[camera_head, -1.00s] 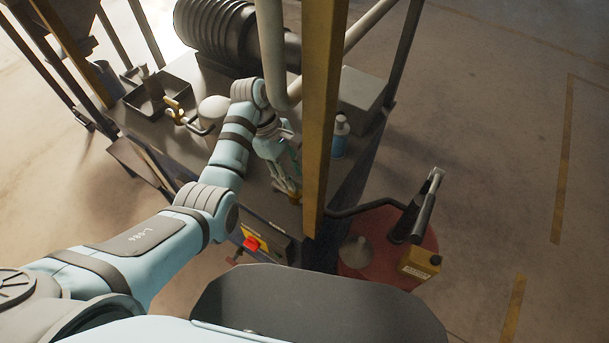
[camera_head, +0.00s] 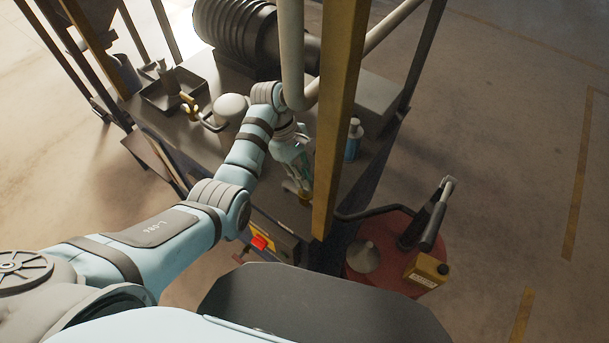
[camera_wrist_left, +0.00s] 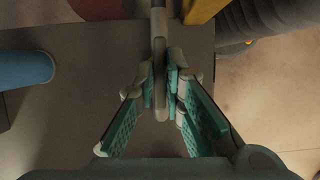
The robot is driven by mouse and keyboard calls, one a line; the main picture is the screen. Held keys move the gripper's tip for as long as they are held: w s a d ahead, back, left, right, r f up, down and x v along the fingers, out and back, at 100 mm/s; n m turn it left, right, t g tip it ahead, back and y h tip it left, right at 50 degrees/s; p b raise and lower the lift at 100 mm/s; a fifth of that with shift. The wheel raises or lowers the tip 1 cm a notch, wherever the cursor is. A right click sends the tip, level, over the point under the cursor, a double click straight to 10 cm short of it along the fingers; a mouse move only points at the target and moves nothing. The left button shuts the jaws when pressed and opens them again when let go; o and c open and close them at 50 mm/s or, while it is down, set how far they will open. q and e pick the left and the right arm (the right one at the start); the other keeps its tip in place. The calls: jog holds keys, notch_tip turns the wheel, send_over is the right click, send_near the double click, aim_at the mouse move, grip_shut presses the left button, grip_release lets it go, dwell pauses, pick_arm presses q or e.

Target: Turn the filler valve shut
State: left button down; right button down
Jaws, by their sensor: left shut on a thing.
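My left gripper (camera_head: 302,184) reaches down over the dark bench top, just left of the yellow post. In the left wrist view, its green-padded fingers (camera_wrist_left: 163,88) are shut on a slim grey lever (camera_wrist_left: 159,50), one pad on each side. I take this lever to be the handle of the filler valve. A small brass part (camera_head: 304,196) shows below the fingertips in the head view; the rest of the valve is hidden by the gripper. My right gripper is in neither view.
The yellow post (camera_head: 340,110) stands close right of the gripper. A blue bottle (camera_head: 353,140) stands behind it. A red drum (camera_head: 385,265) sits right of the bench. Open floor is at right.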

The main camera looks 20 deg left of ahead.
pick_arm(q)
jog(key=shift+m, duration=0.3)
jog(key=m+g, duration=0.1)
jog(key=m, duration=0.2)
jog(key=shift+w+y, duration=0.1)
jog(key=shift+y, duration=0.2)
jog(key=m+g+b, duration=0.1)
jog(key=m, duration=0.1)
jog(key=shift+w+d+m+y, duration=0.1)
jog(key=shift+m+y, duration=0.3)
jog(key=m+b, duration=0.1)
jog(key=m, duration=0.1)
jog(key=m+y+b, duration=0.1)
jog(key=m, duration=0.1)
jog(key=shift+d+f+y, duration=0.1)
jog(key=shift+y, duration=0.2)
jog(key=m+y+b, duration=0.1)
jog(key=m, duration=0.2)
jog(key=shift+d+g, duration=0.1)
jog(key=shift+g, duration=0.2)
jog(key=shift+m+y+b, duration=0.3)
jog(key=shift+m+b, duration=0.05)
jog(key=shift+m, duration=0.55)
jog(key=shift+m+y, duration=0.5)
jog(key=shift+m, duration=0.7)
jog(key=shift+r, duration=0.2)
